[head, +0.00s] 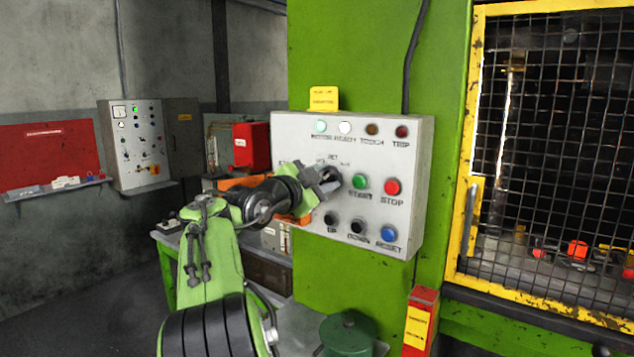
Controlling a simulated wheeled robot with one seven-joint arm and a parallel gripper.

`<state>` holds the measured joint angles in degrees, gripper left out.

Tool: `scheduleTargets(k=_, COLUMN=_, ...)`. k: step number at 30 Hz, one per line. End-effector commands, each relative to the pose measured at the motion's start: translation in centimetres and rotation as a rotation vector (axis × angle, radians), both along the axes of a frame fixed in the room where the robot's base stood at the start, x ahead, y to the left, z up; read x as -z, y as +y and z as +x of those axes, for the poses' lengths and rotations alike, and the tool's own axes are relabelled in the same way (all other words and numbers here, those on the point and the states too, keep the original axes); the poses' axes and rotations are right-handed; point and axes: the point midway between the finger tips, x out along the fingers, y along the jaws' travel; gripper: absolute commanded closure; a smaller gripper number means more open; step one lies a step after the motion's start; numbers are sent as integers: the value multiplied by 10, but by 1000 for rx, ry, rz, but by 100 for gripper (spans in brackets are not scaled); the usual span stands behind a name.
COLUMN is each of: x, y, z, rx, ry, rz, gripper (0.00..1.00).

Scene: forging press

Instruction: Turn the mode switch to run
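A light grey control panel (410,160) is fixed to the green press column. The mode switch (334,177) is a dark knob at the panel's middle left, below a small printed label. My gripper (328,184) is right at the knob, its fingers around or just in front of it. The fingers and wrist cover much of the switch and the lettering to its left, so its pointer direction is hidden. I cannot tell whether the fingers are closed on it. The green start button (360,182) and red stop button (392,187) are just right of the gripper.
Black up (330,219) and down (357,226) buttons and a blue reset button (388,233) lie below the switch. Indicator lamps line the panel's top. A yellow mesh guard (545,150) stands at right. A workbench (168,237) and a second panel (138,145) are at left.

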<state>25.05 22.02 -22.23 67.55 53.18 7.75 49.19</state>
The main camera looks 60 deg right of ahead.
Motion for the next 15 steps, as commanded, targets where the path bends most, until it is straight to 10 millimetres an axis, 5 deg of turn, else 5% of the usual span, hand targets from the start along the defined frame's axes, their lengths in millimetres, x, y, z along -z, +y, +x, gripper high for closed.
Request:
scheduleTargets(k=5, x=1, y=30, z=7, rx=-10, ry=-1, rz=0, gripper=63)
scheduleTargets(k=15, x=1, y=124, z=22, rx=-9, ry=0, rz=1, gripper=63)
